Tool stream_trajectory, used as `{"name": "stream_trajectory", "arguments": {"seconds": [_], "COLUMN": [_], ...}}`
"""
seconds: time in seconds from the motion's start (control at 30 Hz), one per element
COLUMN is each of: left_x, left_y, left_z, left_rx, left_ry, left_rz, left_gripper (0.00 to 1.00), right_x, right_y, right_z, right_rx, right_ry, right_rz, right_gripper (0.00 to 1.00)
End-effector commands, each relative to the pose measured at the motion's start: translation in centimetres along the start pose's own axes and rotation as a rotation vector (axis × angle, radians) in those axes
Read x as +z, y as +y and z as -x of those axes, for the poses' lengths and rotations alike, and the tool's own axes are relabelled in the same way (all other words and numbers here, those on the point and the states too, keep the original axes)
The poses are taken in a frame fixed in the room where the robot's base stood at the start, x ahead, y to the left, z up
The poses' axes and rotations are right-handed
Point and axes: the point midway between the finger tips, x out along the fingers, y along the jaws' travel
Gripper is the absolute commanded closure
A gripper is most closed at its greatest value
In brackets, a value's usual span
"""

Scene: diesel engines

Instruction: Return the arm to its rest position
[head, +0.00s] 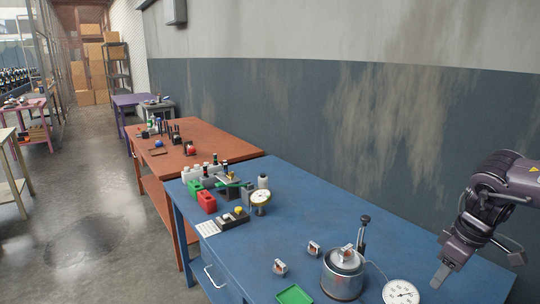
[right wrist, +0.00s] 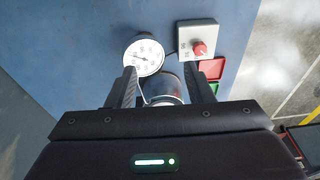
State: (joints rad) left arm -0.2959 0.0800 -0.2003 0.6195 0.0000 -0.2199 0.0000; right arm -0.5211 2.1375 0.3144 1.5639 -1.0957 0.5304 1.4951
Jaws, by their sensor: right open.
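My right arm comes in from the right in the head view. Its gripper (head: 478,266) hangs above the right end of the blue table (head: 330,215), to the right of the white dial gauge (head: 401,292). In the right wrist view the two fingers of the gripper (right wrist: 164,88) stand apart. Nothing is clearly held between them; a silver round pot (right wrist: 163,92) shows beyond, partly hidden by the gripper body. My left gripper is not in the head view.
The silver pot (head: 343,273) with a black-knobbed lever stands near the front. Two small metal parts (head: 280,267) (head: 313,248) and a green tray (head: 294,294) lie to its left. A red-knob box (right wrist: 198,42) shows in the wrist view. The table's middle is clear.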

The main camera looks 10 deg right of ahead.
Motion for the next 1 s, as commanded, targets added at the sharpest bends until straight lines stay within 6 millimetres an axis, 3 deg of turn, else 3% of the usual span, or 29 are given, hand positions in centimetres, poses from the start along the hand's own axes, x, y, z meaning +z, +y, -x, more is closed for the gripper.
{"name": "stream_trajectory", "arguments": {"seconds": [0.17,0.33,0.5,0.6,0.77,0.87,1.0], "left_x": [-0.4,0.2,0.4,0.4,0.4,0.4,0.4], "left_y": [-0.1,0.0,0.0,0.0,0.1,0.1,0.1], "left_z": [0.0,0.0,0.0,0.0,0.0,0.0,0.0], "left_rx": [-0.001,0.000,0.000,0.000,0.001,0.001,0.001], "left_ry": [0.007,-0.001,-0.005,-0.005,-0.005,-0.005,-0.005], "left_rz": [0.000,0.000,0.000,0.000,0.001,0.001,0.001], "left_gripper": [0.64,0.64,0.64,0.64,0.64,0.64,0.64], "right_x": [1.8,5.4,12.5,17.4,24.1,27.9,32.1], "right_y": [3.9,8.6,13.2,14.1,12.4,9.4,3.3], "right_z": [-1.9,-5.5,-12.9,-18.6,-27.6,-33.5,-41.3], "right_rx": [0.002,0.033,0.116,0.172,0.239,0.264,0.277], "right_ry": [0.120,0.257,0.385,0.417,0.404,0.368,0.295], "right_rz": [-0.027,-0.069,-0.152,-0.205,-0.276,-0.314,-0.351], "right_gripper": [0.53,0.53,0.53,0.53,0.53,0.53,0.53]}}
